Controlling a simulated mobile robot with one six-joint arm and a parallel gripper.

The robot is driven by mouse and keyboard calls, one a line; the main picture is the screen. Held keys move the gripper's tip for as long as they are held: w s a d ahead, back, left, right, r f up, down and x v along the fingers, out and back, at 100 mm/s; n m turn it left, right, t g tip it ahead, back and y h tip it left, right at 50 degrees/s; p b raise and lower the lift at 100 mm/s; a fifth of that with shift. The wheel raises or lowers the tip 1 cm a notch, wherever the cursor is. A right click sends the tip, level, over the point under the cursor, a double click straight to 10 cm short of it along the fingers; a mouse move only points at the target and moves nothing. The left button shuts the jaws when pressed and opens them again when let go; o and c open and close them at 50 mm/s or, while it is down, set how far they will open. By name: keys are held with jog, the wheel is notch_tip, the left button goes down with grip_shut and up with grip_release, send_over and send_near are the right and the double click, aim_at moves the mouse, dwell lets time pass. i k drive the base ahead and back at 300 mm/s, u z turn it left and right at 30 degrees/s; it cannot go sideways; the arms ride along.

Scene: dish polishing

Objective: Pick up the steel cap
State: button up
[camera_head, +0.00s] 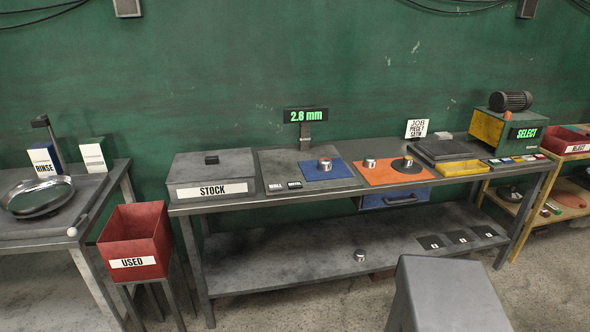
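Several small steel cap-like pieces show in the head view. One steel piece (325,164) sits on the blue mat (340,171) on the workbench. Another steel piece (370,163) sits on the left part of the orange mat (384,178). A third, smaller steel piece (407,161) rests on a dark disc (408,168) on the same mat. A further steel piece (360,255) lies on the bench's lower shelf (300,268). Which one is the steel cap I cannot tell. My gripper is not in view.
A STOCK box (211,172) stands at the bench's left end. A yellow tray (462,168) and a green machine (508,132) stand at its right. A red USED bin (137,243) stands left. A grey block (448,295) fills the front right. The lower shelf is mostly clear.

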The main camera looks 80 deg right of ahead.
aim_at(324, 164)
jog(key=z, duration=0.8)
jog(key=k, duration=0.1)
jog(key=u, duration=1.75)
jog(key=k, duration=2.65)
jog(key=z, duration=0.2)
